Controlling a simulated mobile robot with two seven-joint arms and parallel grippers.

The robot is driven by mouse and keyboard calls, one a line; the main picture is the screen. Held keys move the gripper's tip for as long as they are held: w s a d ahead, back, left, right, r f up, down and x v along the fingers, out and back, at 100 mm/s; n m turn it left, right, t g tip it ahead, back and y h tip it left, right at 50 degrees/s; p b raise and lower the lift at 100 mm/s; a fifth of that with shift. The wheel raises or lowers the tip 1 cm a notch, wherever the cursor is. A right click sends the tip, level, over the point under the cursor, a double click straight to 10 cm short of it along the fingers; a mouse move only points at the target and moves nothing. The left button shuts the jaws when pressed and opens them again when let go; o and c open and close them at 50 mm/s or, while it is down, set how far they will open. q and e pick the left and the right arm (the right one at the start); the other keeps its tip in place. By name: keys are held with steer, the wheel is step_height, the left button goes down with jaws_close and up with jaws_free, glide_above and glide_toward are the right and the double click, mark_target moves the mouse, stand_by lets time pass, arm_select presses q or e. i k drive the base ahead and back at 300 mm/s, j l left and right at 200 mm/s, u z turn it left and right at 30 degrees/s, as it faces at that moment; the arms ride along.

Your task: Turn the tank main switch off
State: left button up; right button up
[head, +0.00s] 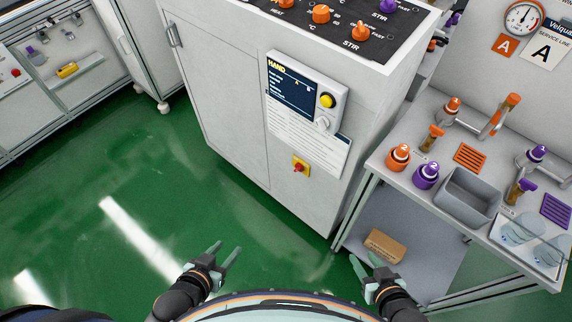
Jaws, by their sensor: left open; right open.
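A red rotary switch on a yellow plate (299,167) is on the front of the white cabinet (225,105), below a control panel. It looks like the main switch; its handle position is too small to tell. The control panel (298,92) has a lit screen headed "HAND", a yellow button (327,100) and a pale knob (322,123). My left gripper (227,249) is open and empty, low over the green floor and apart from the cabinet. My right gripper (364,261) is open and empty, near the side table's lower shelf in the picture.
The side table (402,182) at right holds orange and purple bottles, a grey bin (467,198) and a tray. A cardboard box (384,246) is on its lower shelf. Orange and purple knobs top the cabinet. The green floor (120,205) is clear at left.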

mark_target(299, 167)
steer(key=i+j+z, duration=0.2)
steer(key=j, duration=0.4)
steer(key=i+j+z, duration=0.2)
steer(key=j, duration=0.45)
steer(key=j+z, duration=0.15)
steer(key=j, duration=0.5)
steer(key=i+j+z, duration=0.2)
steer(key=j, duration=0.5)
steer(key=k, duration=0.05)
